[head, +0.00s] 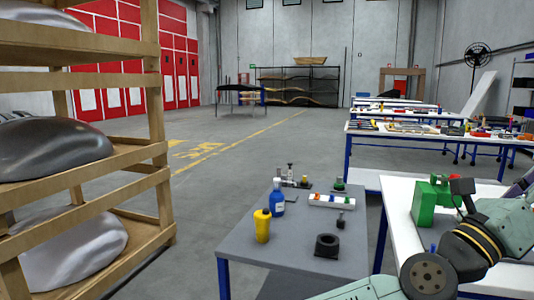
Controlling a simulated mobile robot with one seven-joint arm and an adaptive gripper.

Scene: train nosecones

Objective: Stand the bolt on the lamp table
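I cannot pick out the bolt for certain. A small dark upright piece (340,220) on the grey table (262,238) could be it, but it is too small to tell. No lamp shows clearly, so I cannot tell which table is the lamp table. My arm comes in at the lower right and bends over the white table (401,218). Its gripper end is not visible.
The grey table holds a yellow bottle (262,226), a blue bottle (277,203), a black ring-shaped part (327,245) and a white tray (332,201). A green block-like device (432,203) stands on the white table. Wooden shelving (158,150) fills the left. Open floor lies between.

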